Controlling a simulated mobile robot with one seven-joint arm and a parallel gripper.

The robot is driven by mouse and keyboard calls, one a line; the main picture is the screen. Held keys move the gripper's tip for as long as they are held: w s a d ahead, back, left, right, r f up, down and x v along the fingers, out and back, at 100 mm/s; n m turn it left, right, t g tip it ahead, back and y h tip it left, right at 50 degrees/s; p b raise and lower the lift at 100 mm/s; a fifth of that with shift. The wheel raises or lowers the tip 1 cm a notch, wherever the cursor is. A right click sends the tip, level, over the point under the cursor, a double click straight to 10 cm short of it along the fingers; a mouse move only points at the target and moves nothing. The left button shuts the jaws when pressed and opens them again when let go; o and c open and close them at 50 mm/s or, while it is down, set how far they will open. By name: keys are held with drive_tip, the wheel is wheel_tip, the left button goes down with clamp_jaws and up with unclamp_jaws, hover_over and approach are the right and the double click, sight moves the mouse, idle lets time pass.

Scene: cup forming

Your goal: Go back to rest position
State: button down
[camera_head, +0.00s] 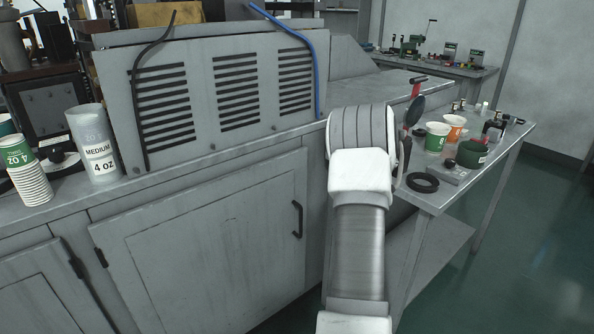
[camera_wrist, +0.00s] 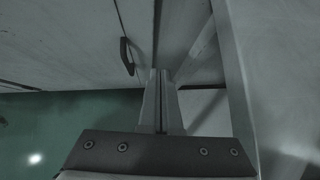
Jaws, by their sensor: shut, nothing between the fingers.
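My gripper (camera_wrist: 161,76) shows in the wrist view with its two fingers together and nothing between them. It points toward the grey cabinet front, close to a dark door handle (camera_wrist: 127,57) and a pale vertical edge at the right. In the head view my white and grey arm extends up the middle, in front of the cabinet (camera_head: 215,235) and the left end of the side table. The gripper itself is hidden in that view.
The side table (camera_head: 425,198) carries a green-white cup (camera_head: 436,137), an orange-white cup (camera_head: 454,128), a black ring (camera_head: 422,182) and small tools. Green floor (camera_head: 535,240) is clear at right.

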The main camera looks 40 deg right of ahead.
drive_tip(key=w+a+r+m+t+h, duration=0.1)
drive_tip(key=w+a+r+m+h, duration=0.15)
drive_tip(key=r+m, duration=0.4)
drive_tip(key=w+a+r+m+t+h, duration=0.1)
drive_tip(key=w+a+r+m+h, duration=0.15)
drive_tip(key=r, duration=0.65)
drive_tip(key=s+a+r+m+h, duration=0.1)
drive_tip(key=s+a+r+m, duration=0.3)
drive_tip(key=a+r+m, duration=0.3)
drive_tip(key=s+a+f+m+g+y, duration=0.3)
drive_tip(key=s+a+m, duration=0.7)
drive_tip(key=s+a, duration=0.6)
drive_tip(key=s+a+f+m+g+y, duration=0.2)
drive_tip(key=s+a+f+m+y, duration=0.15)
drive_tip(key=s+a+m, duration=1.15)
drive_tip(key=w+a+r+n+p, duration=0.1)
drive_tip(key=r+n+p, duration=0.2)
drive_tip(key=r+p, duration=0.6)
drive_tip(key=w+a+r+n+p, duration=0.1)
drive_tip(key=a+r+n+p, duration=0.1)
drive_tip(key=r+p, duration=0.8)
drive_tip(key=shift+w+a+r+n, duration=0.2)
drive_tip(key=shift+a+r+n, duration=0.05)
drive_tip(key=shift+r+n, duration=0.2)
